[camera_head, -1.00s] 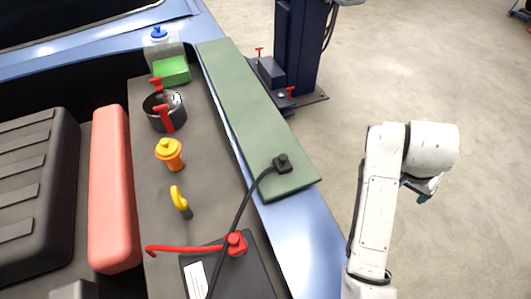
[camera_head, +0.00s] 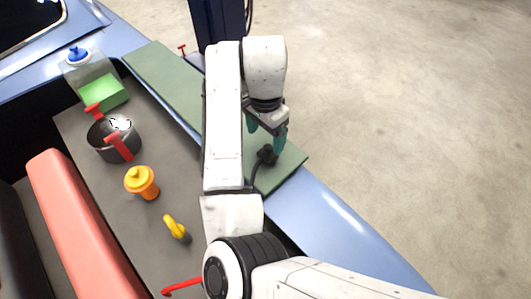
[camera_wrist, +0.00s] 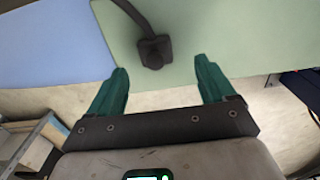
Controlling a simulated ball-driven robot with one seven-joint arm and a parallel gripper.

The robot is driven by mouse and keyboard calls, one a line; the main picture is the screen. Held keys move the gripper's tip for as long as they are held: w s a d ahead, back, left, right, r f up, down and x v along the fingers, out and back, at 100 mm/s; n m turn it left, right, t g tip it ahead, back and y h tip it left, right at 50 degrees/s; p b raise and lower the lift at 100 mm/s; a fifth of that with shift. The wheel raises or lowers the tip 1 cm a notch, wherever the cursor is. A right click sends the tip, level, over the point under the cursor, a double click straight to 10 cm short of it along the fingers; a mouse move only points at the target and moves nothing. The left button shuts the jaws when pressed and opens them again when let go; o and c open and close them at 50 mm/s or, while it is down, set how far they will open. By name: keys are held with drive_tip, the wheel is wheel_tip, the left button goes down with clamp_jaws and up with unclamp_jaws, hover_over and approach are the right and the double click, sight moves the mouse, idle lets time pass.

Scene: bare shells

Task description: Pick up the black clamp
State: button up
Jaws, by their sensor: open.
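The black clamp (camera_head: 267,155) lies on the green mat (camera_head: 168,82) near the mat's front end, with a black cable running from it. In the wrist view the clamp (camera_wrist: 155,52) sits just beyond and between my fingertips, apart from them. My gripper (camera_head: 267,136) is open and empty, with teal fingers, and it hangs over the mat close to the clamp. In the wrist view the fingers of my gripper (camera_wrist: 162,70) are spread wide on either side of the clamp. My arm hides most of the cable in the head view.
The blue car fender (camera_head: 335,220) borders the mat. In the engine bay are a yellow loop (camera_head: 176,228), an orange cap (camera_head: 141,182), a black pot with red clamps (camera_head: 112,148), a reservoir with a blue cap (camera_head: 78,56) and a red bar (camera_head: 80,225). A dark post (camera_head: 218,20) stands behind.

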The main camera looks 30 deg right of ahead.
sight(268, 147)
drive_tip(key=shift+s+d+f+p, duration=0.15)
drive_tip(key=shift+f+p, duration=0.25)
drive_tip(key=shift+f, duration=1.1)
drive_tip(key=shift+s+d+f+p, duration=0.15)
drive_tip(key=shift+f+p, duration=0.25)
drive_tip(key=shift+f, duration=1.1)
drive_tip(key=shift+a, duration=0.1)
drive_tip(key=shift+c, duration=0.2)
drive_tip(key=c, duration=1.1)
drive_tip(key=shift+r, duration=0.15)
